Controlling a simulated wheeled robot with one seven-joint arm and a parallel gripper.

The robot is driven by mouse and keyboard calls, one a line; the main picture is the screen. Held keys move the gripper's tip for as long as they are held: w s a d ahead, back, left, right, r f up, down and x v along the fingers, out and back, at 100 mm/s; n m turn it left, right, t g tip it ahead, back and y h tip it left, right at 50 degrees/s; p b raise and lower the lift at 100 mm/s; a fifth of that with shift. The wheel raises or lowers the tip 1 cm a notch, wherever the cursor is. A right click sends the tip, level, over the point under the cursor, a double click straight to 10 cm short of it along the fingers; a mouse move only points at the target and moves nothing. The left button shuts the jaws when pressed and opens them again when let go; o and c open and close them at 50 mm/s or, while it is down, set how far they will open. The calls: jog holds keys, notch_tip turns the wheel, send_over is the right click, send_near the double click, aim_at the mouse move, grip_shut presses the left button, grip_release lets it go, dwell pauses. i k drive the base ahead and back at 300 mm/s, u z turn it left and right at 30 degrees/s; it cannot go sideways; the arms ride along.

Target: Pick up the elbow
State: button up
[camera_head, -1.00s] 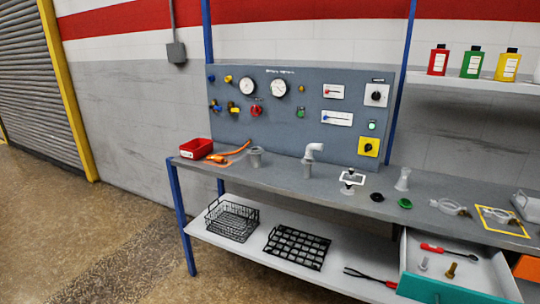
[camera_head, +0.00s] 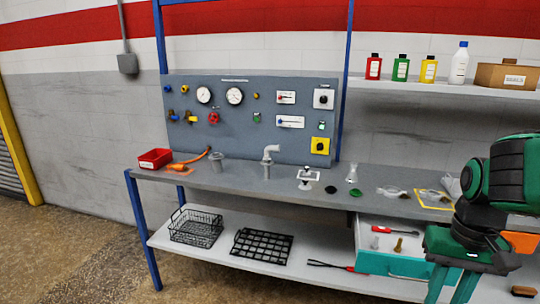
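The elbow (camera_head: 270,152) is a small white bent pipe on the grey bench, in front of the control panel. It stands upright on a grey fitting, its bend at the top and its upper end turned to the right. My gripper (camera_head: 452,288) hangs at the lower right, in front of the bench's drawer and well apart from the elbow. Its two fingers point down with a gap between them, and nothing shows in the gap. The fingertips are partly cut by the picture's lower edge.
The panel (camera_head: 250,115) rises behind. An open drawer (camera_head: 390,263) juts out below at right.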

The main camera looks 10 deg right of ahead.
aim_at(267, 156)
jog(key=z, duration=0.05)
jog(key=k, duration=0.5)
jog(key=u, duration=0.45)
jog(key=i, duration=2.15)
jog(key=z, duration=0.65)
